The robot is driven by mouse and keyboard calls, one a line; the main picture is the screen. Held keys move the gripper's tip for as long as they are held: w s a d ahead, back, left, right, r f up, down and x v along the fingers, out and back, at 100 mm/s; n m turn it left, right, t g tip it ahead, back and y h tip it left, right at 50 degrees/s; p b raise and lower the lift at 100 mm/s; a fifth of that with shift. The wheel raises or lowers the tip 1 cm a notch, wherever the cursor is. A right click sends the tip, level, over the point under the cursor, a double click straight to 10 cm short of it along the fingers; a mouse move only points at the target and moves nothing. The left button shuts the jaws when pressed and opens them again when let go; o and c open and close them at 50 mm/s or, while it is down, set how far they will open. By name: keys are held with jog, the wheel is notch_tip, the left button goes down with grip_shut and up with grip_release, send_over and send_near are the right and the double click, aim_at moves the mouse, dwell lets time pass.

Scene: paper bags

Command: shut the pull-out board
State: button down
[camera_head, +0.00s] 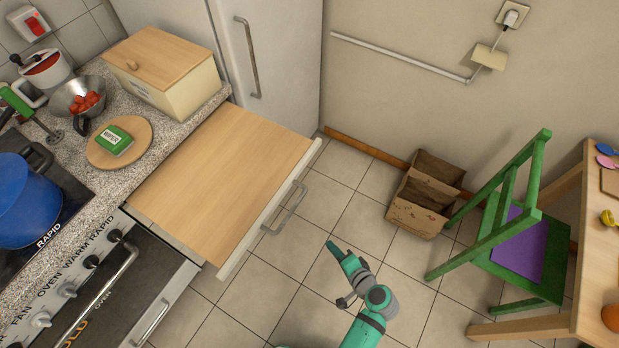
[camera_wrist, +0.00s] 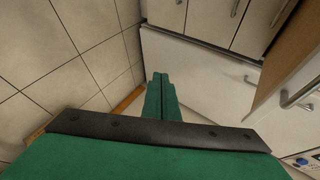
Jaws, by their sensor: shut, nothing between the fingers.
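The pull-out board (camera_head: 222,180) is a light wood panel with a white front edge and a metal bar handle (camera_head: 287,207). It stands out from under the counter, well past the counter's edge. My gripper (camera_head: 332,246) is shut and empty, to the right of the board's front and apart from it. In the wrist view my closed green fingers (camera_wrist: 160,95) point ahead, and the board's handle (camera_wrist: 299,93) shows at the right edge with part of the board's wood (camera_wrist: 292,62) above it.
The oven (camera_head: 100,285) is left of the board, the fridge (camera_head: 268,60) behind it. Paper bags (camera_head: 425,195) and a green chair (camera_head: 515,230) are at right. Tiled floor between is clear.

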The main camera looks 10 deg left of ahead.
jog(key=w+r+n+y, duration=0.1)
jog(key=w+r+y, duration=0.4)
jog(key=w+r, duration=0.3)
jog(key=n+g+y, duration=0.2)
jog(key=n+y, duration=0.1)
jog(key=y, duration=0.2)
send_near(299, 173)
jog(key=x, duration=0.5)
jog(key=shift+w+a+f, duration=0.1)
jog(key=shift+w+a, duration=0.15)
jog(key=shift+a, duration=0.4)
jog(key=shift+w, duration=0.15)
